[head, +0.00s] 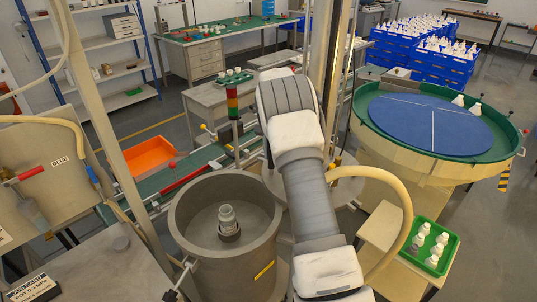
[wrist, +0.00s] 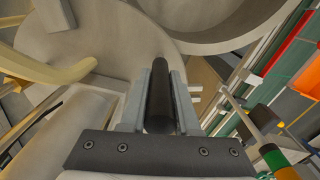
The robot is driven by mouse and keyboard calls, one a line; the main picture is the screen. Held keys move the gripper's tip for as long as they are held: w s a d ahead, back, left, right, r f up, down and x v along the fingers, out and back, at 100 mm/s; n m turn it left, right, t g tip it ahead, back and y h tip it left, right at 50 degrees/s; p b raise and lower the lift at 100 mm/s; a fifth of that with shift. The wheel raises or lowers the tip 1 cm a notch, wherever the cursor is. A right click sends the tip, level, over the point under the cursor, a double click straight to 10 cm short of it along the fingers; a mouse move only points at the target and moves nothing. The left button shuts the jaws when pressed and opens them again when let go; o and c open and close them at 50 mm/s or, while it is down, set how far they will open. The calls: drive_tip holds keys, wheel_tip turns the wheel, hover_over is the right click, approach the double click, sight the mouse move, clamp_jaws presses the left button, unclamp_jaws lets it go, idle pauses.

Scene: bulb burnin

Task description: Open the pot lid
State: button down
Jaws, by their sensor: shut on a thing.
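The pot (head: 180,222) is a large grey-beige cylinder in the lower middle of the head view. Its mouth is open, and a small pale fitting (head: 228,218) stands on its floor. The round beige lid (wrist: 110,45) lies beside the pot mouth in the wrist view, clear of most of it. In the head view the lid (head: 271,182) is partly hidden behind my arm. My gripper (wrist: 160,95) is shut on the lid's black bar handle (wrist: 159,85), which runs between both fingers. The fingers are hidden in the head view.
A signal tower (head: 232,103) stands behind the pot. A beige hose (head: 405,205) curves right of my arm. A round green-rimmed table (head: 385,125) and green tray (head: 447,262) are at right. A glue tank (head: 40,150) and orange bin (head: 148,157) are left.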

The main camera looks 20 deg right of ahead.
drive_tip(key=shift+d, duration=0.15)
drive_tip(key=c, duration=0.7)
unclamp_jaws()
drive_tip(key=shift+o, duration=0.2)
drive_tip(key=shift+r, duration=0.15)
wheel_tip(320, 180, up, 17)
